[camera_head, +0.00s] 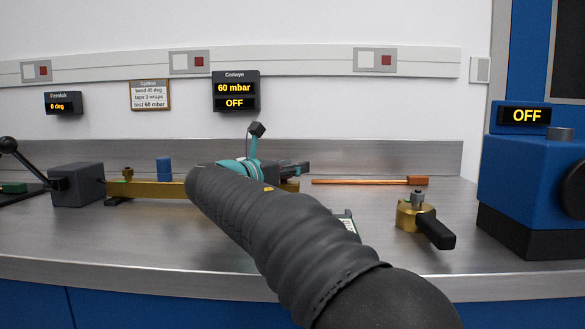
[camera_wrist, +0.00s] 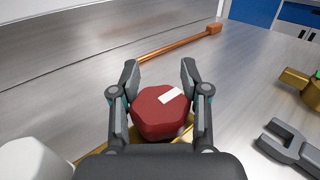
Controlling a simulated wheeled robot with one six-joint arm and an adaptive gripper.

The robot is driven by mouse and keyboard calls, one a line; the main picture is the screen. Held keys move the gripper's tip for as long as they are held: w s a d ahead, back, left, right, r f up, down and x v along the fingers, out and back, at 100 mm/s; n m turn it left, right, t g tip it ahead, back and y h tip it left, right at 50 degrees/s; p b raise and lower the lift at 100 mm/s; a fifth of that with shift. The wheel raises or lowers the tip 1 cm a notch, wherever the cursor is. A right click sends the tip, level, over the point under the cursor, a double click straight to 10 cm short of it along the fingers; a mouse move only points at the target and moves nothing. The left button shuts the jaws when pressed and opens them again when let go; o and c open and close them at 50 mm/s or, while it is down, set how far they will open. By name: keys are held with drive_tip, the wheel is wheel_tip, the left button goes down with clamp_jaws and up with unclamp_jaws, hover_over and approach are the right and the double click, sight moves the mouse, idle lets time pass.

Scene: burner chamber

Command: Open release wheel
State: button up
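The release wheel (camera_wrist: 162,111) is a dark red, many-sided knob with a white mark on its top, in the middle of the wrist view. My gripper (camera_wrist: 160,75) is open, with one finger on each side of the wheel. A gap shows between the fingertips, and I cannot tell whether either finger touches the wheel. Brass-coloured metal shows under the wheel. In the head view my arm hides the wheel, and only part of my gripper (camera_head: 292,169) shows past the arm.
A copper rod (camera_head: 365,181) lies behind on the steel bench (camera_head: 330,262). A brass valve with a black handle (camera_head: 428,222) stands right, near a blue machine (camera_head: 530,180). A grey wrench-like tool (camera_wrist: 290,146) lies right of my gripper. A brass bar (camera_head: 150,189) and grey block (camera_head: 77,184) stand left.

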drive_tip(key=c, duration=0.4)
